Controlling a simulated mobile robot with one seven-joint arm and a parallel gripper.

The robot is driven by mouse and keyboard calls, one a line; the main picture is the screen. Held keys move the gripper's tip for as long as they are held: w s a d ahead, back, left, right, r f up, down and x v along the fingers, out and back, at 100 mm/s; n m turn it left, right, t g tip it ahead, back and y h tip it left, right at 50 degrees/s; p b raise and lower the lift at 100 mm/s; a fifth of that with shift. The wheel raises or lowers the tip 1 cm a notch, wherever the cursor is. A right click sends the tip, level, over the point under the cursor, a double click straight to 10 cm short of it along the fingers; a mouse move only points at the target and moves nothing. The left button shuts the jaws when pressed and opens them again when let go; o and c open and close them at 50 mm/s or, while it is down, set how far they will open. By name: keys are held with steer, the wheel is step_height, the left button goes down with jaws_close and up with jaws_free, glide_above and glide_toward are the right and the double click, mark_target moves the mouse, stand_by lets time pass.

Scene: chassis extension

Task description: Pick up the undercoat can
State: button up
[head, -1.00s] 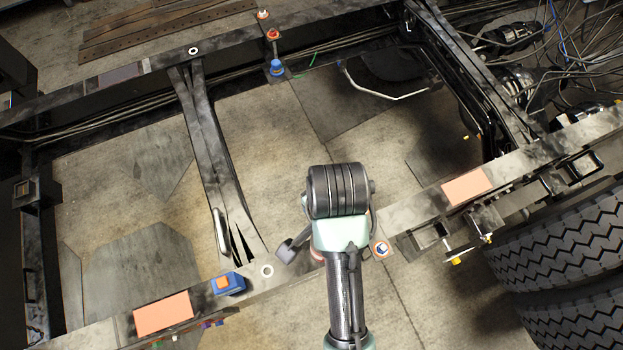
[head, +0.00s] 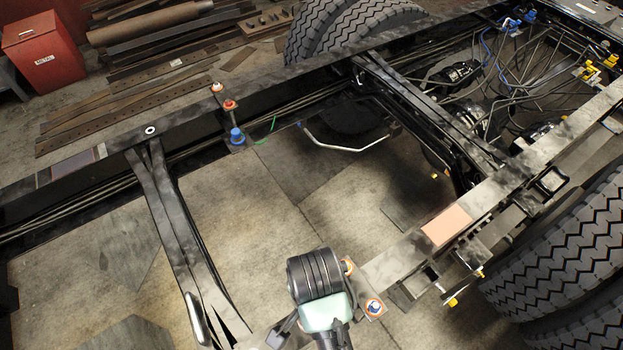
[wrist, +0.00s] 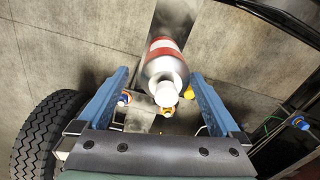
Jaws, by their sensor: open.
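The undercoat can (wrist: 165,72) shows in the wrist view as a silver can with a red and white band. Its pale cap points toward the camera. My gripper (wrist: 160,78) is open, with one blue finger on each side of the can and a visible gap on both sides. How deep the fingers reach along the can is hard to tell. In the head view my arm's wrist end is at the bottom centre over the near frame rail, and I cannot make out the can there.
The near chassis rail (head: 397,262) runs diagonally, with an orange pad (head: 446,226) on it. A crossmember (head: 178,235) is left of my arm. Large tires (head: 560,255) stand at right. A red bin (head: 45,50) is far left. Open floor shows between the rails.

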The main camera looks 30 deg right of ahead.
steer(key=shift+w+f+p, duration=0.15)
steer(key=shift+f+p, duration=0.2)
steer(key=shift+f, duration=0.8)
steer(key=shift+w+f+p, duration=0.15)
steer(key=shift+f+p, duration=0.15)
steer(key=shift+f, duration=0.85)
steer(key=shift+c, duration=0.2)
steer(key=c, duration=1.4)
jaws_close()
steer(key=shift+r, duration=0.15)
